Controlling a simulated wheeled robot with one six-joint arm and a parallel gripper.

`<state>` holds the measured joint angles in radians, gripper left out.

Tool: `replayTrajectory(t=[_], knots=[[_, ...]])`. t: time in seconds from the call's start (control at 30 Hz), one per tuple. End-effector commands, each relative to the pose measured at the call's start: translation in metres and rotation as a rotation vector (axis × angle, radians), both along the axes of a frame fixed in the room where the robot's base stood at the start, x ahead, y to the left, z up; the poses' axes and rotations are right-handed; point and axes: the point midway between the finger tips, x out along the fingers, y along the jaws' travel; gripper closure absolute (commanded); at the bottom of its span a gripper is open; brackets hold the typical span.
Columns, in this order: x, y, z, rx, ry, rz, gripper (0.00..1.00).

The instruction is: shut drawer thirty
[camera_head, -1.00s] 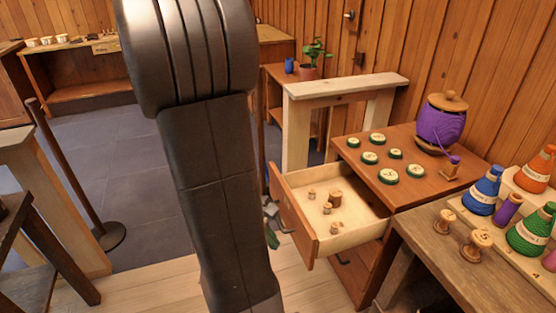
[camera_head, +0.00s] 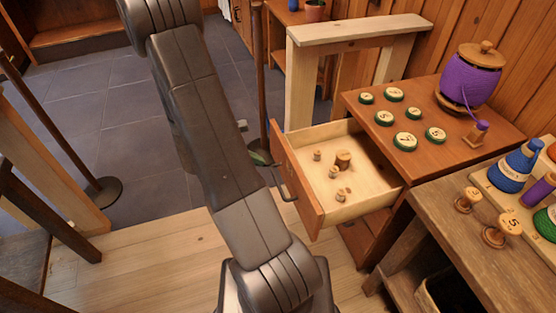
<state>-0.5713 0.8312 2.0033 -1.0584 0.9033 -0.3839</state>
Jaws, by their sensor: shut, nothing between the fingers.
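A wooden drawer (camera_head: 300,200) stands pulled well out of the brown cabinet (camera_head: 425,160), its front facing left. A dark handle (camera_head: 284,186) shows on its front. Several small wooden spools lie inside it, among them a larger brown one (camera_head: 343,160). I can read no number on the drawer. My arm rises from the bottom centre, to the left of the drawer front, and leans to the upper left. My gripper cannot be made out; the arm may hide it.
Several green-rimmed discs (camera_head: 405,141) and a purple jar (camera_head: 470,77) stand on the cabinet top. A bench (camera_head: 440,212) with spools and thread cones is at right. A post (camera_head: 257,70) and a small green thing (camera_head: 261,157) are beyond the drawer.

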Motion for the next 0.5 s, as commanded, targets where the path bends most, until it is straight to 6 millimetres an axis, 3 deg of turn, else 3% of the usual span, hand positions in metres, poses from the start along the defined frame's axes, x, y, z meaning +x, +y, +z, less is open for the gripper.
replayTrajectory(t=[0.17,0.5], knots=[[0.008,-0.027,-0.029,-0.001,0.003,-0.005,1.00],[0.019,-0.060,-0.027,0.001,-0.001,-0.003,1.00]])
